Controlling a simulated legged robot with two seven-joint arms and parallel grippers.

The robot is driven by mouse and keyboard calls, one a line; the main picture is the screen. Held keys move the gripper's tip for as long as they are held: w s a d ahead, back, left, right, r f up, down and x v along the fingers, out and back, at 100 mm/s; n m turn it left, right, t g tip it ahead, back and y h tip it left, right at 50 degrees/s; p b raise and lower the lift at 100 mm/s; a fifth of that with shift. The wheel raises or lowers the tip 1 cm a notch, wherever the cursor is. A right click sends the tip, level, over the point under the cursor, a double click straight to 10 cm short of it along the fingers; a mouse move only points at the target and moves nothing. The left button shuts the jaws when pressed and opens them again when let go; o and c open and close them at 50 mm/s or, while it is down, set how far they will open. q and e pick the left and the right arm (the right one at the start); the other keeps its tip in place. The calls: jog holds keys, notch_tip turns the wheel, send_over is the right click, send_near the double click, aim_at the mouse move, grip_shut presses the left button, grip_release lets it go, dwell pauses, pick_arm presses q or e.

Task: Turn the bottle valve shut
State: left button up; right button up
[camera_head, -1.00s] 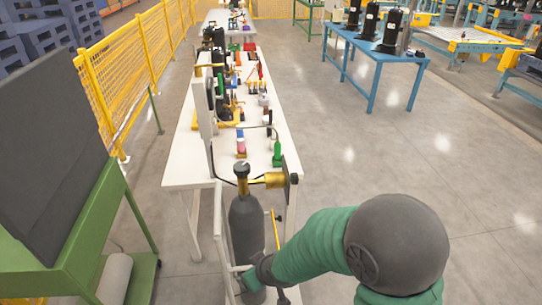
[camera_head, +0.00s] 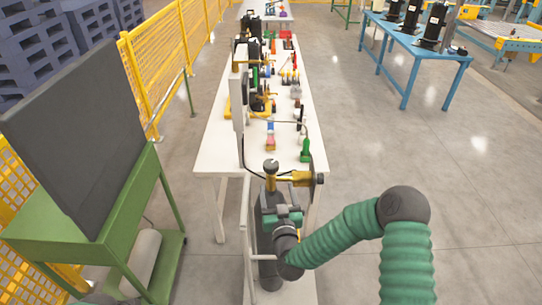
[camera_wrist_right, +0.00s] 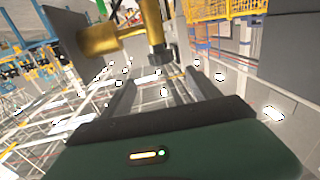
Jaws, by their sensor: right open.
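The dark grey bottle (camera_head: 268,240) stands upright at the near end of the white table, partly hidden behind my right gripper and arm. Its brass valve (camera_head: 290,179) has a dark round knob (camera_head: 270,166) on top. My right gripper (camera_head: 284,212) is in front of the bottle's upper part, just below the brass valve. In the right wrist view, its two fingers (camera_wrist_right: 163,92) are apart with nothing between them. The knob (camera_wrist_right: 160,52) and brass body (camera_wrist_right: 98,40) show past the fingertips, apart from them. My left gripper is out of view.
A white frame (camera_head: 247,235) stands beside the bottle. The white table (camera_head: 215,150) behind carries several fittings. A green stand (camera_head: 130,220) with a dark panel (camera_head: 75,135) is at left. Open floor (camera_head: 400,150) lies to the right.

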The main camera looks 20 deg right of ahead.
aim_at(271, 166)
jog(key=w+d+p, duration=0.2)
jog(key=w, duration=1.3)
jog(key=shift+w, duration=0.35)
jog(key=shift+d, duration=0.1)
jog(key=c, duration=1.4)
jog(key=shift+o, duration=0.2)
